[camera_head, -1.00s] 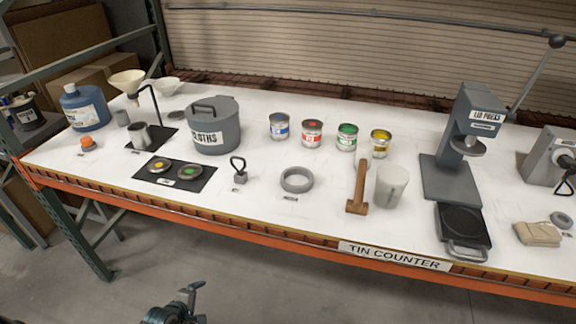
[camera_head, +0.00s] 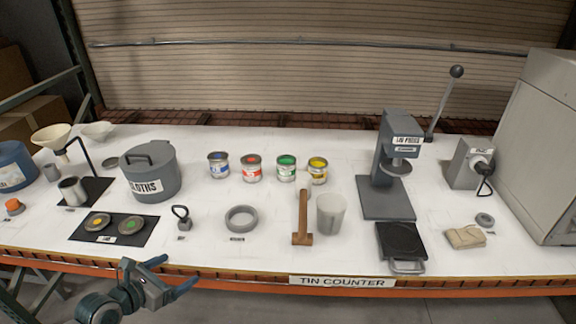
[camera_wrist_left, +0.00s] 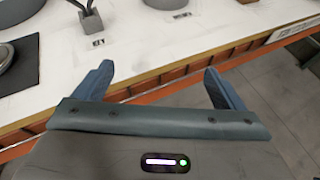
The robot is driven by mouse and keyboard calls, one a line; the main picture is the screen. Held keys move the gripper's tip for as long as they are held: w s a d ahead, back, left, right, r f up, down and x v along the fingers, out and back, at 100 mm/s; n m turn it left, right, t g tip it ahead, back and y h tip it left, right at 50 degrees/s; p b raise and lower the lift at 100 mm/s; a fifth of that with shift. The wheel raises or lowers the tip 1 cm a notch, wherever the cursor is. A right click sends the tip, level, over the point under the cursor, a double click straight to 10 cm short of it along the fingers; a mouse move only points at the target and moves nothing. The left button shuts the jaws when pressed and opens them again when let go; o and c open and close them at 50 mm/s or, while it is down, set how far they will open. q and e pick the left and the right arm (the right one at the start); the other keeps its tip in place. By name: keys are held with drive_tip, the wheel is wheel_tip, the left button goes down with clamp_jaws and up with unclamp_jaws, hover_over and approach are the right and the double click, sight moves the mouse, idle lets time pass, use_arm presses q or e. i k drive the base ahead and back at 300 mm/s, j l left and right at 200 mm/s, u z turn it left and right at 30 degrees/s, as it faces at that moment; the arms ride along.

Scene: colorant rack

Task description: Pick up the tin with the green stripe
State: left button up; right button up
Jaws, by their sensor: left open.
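The tin with the green stripe (camera_head: 286,168) stands upright on the white counter, third from the left in a row of tins. The blue tin (camera_head: 218,165) and red tin (camera_head: 251,168) stand to its left, the yellow tin (camera_head: 318,170) to its right. My left gripper (camera_head: 172,272) is open and empty at the counter's front edge, left of and well nearer than the green tin. In the left wrist view its spread fingers (camera_wrist_left: 160,85) show over the counter edge, with no tin between them. My right gripper is not in view.
A mallet (camera_head: 303,222), a translucent cup (camera_head: 331,215) and a grey ring (camera_head: 241,218) stand in front of the tins. The cloths bin (camera_head: 150,178) is to the left, the lid press (camera_head: 388,175) to the right.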

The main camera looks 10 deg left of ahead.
sight(286, 163)
drive_tip(key=i+l, duration=0.4)
drive_tip(key=i, duration=0.2)
drive_tip(key=i+l, duration=0.45)
drive_tip(key=i, duration=0.2)
